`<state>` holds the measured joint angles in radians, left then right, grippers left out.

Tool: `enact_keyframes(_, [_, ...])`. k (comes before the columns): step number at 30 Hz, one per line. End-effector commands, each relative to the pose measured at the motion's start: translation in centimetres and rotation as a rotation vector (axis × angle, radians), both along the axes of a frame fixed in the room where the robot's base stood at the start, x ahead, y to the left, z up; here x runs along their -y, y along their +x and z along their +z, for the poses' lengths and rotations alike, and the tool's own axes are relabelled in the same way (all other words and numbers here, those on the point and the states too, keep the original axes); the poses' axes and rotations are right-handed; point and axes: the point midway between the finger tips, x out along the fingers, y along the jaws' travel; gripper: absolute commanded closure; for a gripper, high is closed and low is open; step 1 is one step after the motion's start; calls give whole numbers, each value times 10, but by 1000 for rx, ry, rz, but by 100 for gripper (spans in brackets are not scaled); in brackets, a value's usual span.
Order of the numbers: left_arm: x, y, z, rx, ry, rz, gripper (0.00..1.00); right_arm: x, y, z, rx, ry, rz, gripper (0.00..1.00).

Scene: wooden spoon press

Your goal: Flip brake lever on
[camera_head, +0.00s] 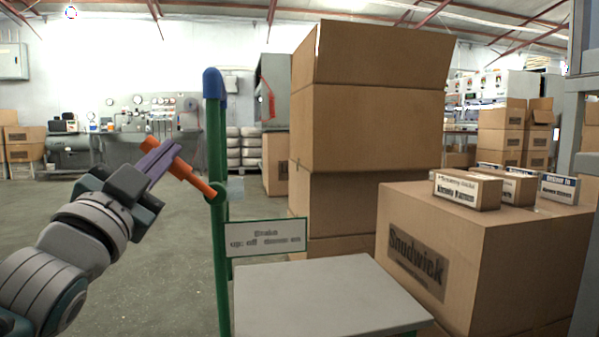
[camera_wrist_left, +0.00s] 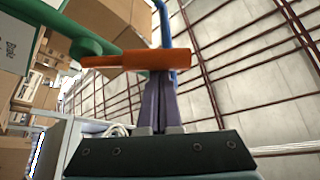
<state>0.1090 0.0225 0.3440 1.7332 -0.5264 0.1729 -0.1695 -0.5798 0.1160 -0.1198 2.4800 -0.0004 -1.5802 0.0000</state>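The brake lever is an orange handle (camera_head: 196,176) on a round green pivot of a green post. It slopes up and to the left from the pivot. My left gripper (camera_head: 172,149) is at the lever's upper, free end, its purple fingers crossing the handle. In the left wrist view the fingers (camera_wrist_left: 165,83) lie close together, and the orange handle (camera_wrist_left: 140,59) runs across them and hides their tips. The fingers look shut with the handle beside them, not between them; contact is unclear. My right gripper is not in view.
A sign (camera_head: 265,238) reads "Brake", up off, down on. The green post (camera_head: 213,130) has a blue top (camera_head: 213,84). A grey cart platform (camera_head: 320,295) lies below. Tall cardboard boxes (camera_head: 370,130) and a "Snudwick" box (camera_head: 420,255) stand to the right. The floor left is clear.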

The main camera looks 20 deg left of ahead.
Motion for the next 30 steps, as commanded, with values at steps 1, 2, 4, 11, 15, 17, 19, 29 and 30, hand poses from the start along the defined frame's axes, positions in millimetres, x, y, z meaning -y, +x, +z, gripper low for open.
enact_keyframes(1, [-6, -1, -9, 21, -36, 2, 100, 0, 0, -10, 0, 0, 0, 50])
enact_keyframes(2, [-9, -1, -10, 35, -55, 2, 100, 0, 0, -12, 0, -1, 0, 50])
enact_keyframes(4, [-14, -3, -13, 64, -99, 2, 100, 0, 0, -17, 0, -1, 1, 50])
enact_keyframes(11, [-24, -6, -21, 140, -212, 1, 100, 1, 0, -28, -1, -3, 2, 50])
enact_keyframes(15, [-25, -8, -24, 166, -251, 1, 100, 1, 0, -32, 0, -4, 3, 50])
enact_keyframes(17, [-26, -8, -25, 174, -264, 0, 100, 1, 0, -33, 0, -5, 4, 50])
enact_keyframes(19, [-26, -8, -25, 182, -273, 0, 100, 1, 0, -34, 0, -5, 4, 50])
enact_keyframes(29, [-27, -9, -25, 189, -283, 0, 100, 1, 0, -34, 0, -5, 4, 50])
enact_keyframes(30, [-27, -9, -25, 189, -283, 0, 100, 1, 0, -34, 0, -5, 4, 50])
